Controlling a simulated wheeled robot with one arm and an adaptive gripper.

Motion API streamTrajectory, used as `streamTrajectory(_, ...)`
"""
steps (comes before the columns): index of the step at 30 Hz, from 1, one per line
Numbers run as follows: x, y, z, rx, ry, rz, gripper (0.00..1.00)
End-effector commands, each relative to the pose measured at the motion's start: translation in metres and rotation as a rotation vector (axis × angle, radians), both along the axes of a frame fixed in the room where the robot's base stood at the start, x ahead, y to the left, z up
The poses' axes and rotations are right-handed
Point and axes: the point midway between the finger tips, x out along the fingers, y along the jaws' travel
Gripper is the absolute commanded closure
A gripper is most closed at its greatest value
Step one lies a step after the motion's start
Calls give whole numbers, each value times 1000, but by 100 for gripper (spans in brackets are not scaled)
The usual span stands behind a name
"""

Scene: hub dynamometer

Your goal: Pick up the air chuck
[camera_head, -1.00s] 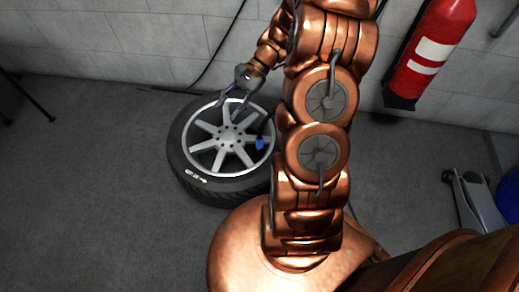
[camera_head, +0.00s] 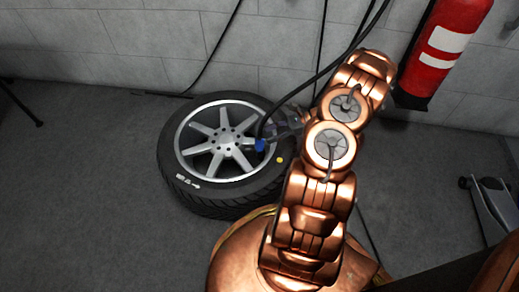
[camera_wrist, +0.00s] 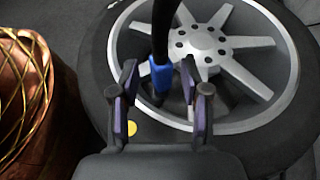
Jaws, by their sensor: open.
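The air chuck looks to be the blue piece (camera_head: 260,145) at the end of a black hose, at the rim of the wheel (camera_head: 180,180) lying flat on the floor. In the wrist view the blue piece (camera_wrist: 161,78) appears between my two fingers, with the hose (camera_wrist: 164,25) rising from it. My gripper (camera_wrist: 160,85) is open, with a visible gap on both sides of the blue piece. In the head view my gripper (camera_head: 277,130) is just right of the chuck, partly hidden. The chuck's lower end is hard to make out.
A red fire extinguisher (camera_head: 441,50) hangs by the grey block wall (camera_head: 150,40) at the right. A grey jack-like tool (camera_head: 494,205) is on the floor at the far right. A yellow dot (camera_head: 279,159) marks the tire.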

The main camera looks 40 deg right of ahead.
Motion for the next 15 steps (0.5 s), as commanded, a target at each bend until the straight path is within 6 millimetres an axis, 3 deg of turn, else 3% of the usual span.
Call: streamTrajectory(15, 22, 35, -23, 5, 2, -5, 54)
